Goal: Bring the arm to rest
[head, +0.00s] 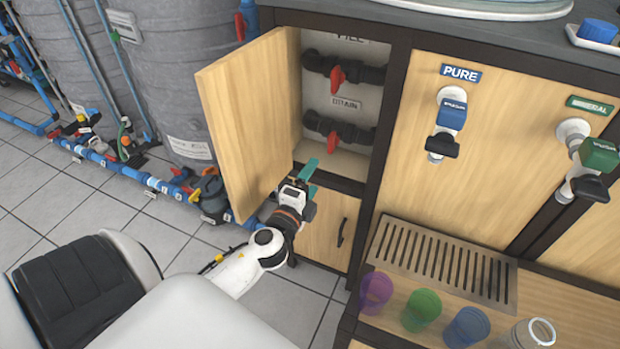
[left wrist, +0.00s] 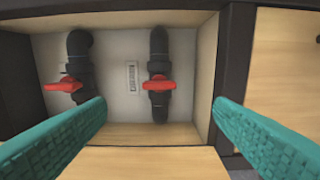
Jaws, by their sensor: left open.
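My left arm reaches in from the lower left in the head view. Its left gripper (head: 308,175) is at the lower front of the open cabinet, beside the swung-out wooden door (head: 250,130). In the left wrist view the two teal fingers of the left gripper (left wrist: 160,135) are wide apart with nothing between them. Beyond them are two dark valves with red handles (left wrist: 158,82). The head view shows these as an upper red handle (head: 337,77) and a lower red handle (head: 333,139) near a DRAIN label. My right gripper is not in view.
A drawer or lower door with a black handle (head: 341,232) is below the cabinet. Blue PURE (head: 450,115) and green (head: 598,155) taps stand to the right, above a slotted drip tray (head: 385,250) and several cups. Grey tanks (head: 165,80) and blue pipes lie left. Tiled floor is open between.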

